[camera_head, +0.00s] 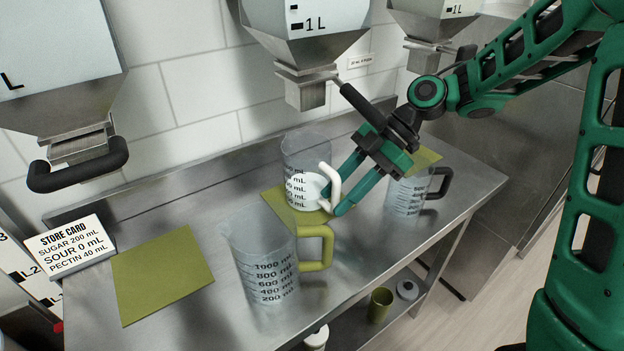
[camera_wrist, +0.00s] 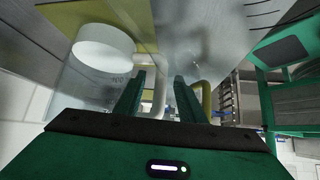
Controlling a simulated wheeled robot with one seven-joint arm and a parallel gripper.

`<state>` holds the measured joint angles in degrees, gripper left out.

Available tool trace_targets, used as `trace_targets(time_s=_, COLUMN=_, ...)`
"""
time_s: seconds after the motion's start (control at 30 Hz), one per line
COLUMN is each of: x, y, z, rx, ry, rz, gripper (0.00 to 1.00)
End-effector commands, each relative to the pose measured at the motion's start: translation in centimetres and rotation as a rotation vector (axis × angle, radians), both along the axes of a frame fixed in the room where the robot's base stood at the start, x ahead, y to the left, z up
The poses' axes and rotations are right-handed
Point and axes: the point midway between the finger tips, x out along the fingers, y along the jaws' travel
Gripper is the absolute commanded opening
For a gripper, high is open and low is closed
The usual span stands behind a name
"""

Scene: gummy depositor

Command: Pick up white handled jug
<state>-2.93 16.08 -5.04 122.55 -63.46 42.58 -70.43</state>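The white handled jug (camera_head: 303,155) is a clear measuring jug with black mL marks and white contents at its bottom. It stands upright on an olive mat (camera_head: 275,203) at the middle of the steel counter. Its white handle (camera_head: 332,183) faces right, towards my gripper (camera_head: 342,190). My gripper is open, with its two green fingers apart at the handle. In the wrist view the jug (camera_wrist: 85,85) is at left, and the white handle (camera_wrist: 159,95) shows between the fingers of my gripper (camera_wrist: 160,85). I cannot tell whether either finger touches it.
An olive-handled clear jug (camera_head: 262,262) stands close in front. A black-handled jug (camera_head: 408,195) stands to the right. Steel hoppers (camera_head: 305,85) hang above the counter. A store card (camera_head: 68,245) and a bare olive mat (camera_head: 160,275) lie at left.

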Motion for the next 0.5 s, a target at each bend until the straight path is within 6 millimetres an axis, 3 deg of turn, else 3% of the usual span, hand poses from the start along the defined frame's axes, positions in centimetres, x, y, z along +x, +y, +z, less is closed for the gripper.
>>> trace_targets(time_s=0.4, x=-0.44, y=1.05, z=-1.07, rx=0.000, ry=-0.001, rz=0.001, gripper=0.36)
trace_targets(time_s=0.5, x=-0.44, y=1.05, z=-1.05, rx=0.000, ry=-0.001, rz=0.001, gripper=0.12)
